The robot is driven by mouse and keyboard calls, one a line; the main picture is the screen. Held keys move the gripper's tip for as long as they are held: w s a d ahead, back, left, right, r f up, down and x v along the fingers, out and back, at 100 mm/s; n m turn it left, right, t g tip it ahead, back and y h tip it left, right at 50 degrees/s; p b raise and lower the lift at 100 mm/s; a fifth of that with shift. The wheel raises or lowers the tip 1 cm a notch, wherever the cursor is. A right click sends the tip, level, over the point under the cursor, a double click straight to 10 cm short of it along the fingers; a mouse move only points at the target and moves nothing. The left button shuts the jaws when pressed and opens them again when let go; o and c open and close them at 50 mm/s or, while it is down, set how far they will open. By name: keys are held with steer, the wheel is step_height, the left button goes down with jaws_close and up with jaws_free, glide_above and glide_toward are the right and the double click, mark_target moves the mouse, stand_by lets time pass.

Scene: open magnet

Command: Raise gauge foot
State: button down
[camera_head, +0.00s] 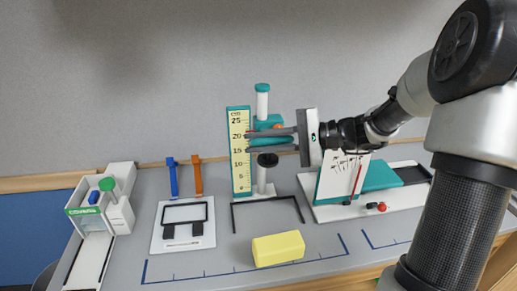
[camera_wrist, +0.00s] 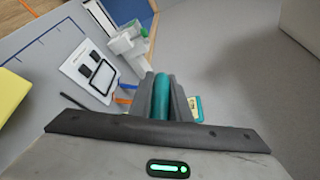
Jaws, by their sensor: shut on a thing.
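The height gauge has a yellow scale board (camera_head: 239,174) with a teal edge, marked from 5 to 25. Beside it stands a white post with a teal cap (camera_head: 263,87) and a black collar (camera_head: 267,160) lower down. A teal part (camera_head: 265,141) of the gauge sits between the fingers of my gripper (camera_head: 272,140), near the 15 to 20 marks. The gripper is shut on this teal part, which also shows between the fingers in the wrist view (camera_wrist: 162,97). An orange bit (camera_head: 277,126) shows just above the fingers. The gripper hides part of the post.
A yellow block (camera_head: 278,249) lies in front, by a blue ruled line. A black open frame (camera_head: 268,213) lies around the gauge's base. A white plate with black pads (camera_head: 184,228) and a white device with a green knob (camera_head: 106,184) stand left. A dial panel (camera_head: 344,176) stands right.

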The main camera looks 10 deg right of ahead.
steer(key=shift+r, duration=0.65)
steer(key=c, duration=1.7)
jaws_free()
steer(key=shift+f, duration=0.1)
steer(key=v, duration=1.7)
steer(key=shift+s+d, duration=0.1)
steer(key=shift+d, duration=0.1)
